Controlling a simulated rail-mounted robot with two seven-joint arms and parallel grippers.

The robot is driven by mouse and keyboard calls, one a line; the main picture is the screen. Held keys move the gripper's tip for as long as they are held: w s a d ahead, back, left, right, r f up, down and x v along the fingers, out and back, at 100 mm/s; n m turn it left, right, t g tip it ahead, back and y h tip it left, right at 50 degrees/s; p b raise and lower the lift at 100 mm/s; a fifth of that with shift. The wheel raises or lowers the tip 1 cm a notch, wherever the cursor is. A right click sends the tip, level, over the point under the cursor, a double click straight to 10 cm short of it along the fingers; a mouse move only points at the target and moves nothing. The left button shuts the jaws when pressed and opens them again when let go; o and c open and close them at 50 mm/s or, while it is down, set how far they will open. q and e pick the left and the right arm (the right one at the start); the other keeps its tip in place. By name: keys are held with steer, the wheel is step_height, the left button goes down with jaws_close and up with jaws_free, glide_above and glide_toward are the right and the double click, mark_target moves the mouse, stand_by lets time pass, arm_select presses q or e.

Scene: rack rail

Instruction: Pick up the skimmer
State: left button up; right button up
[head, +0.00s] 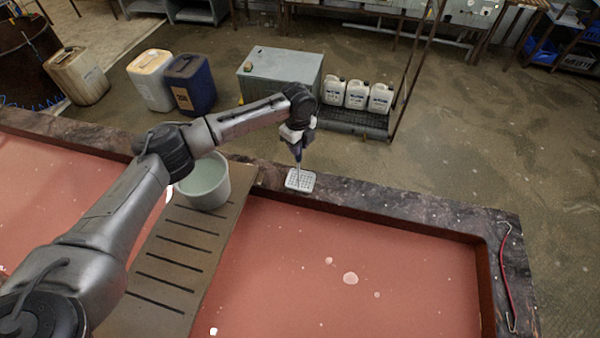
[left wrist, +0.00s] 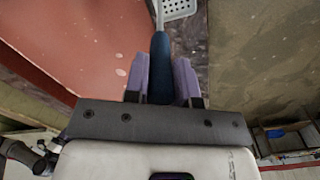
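The skimmer has a pale perforated square head (head: 300,180) that shows against the vat's dark far rim in the head view. Its thin shaft runs up from the head to my left gripper (head: 297,147). In the left wrist view, the skimmer's dark blue handle (left wrist: 160,65) lies between the two purple fingers of my left gripper (left wrist: 160,80). Both fingers appear to press on the handle's sides. The skimmer's head is cut off at the top of that view. Whether the head touches the rim, I cannot tell. My right gripper is not seen.
A vat of reddish liquid (head: 350,260) with a dark stone rim (head: 420,207) fills the foreground. A slotted board (head: 185,250) crosses it, with a pale green bucket (head: 205,190) on it. A red-handled wire tool (head: 506,275) lies on the right rim. Jugs (head: 357,96) and a grey box (head: 280,68) stand beyond.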

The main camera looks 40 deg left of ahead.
arm_select(q)
jaws_close()
steer(key=shift+r, duration=0.15)
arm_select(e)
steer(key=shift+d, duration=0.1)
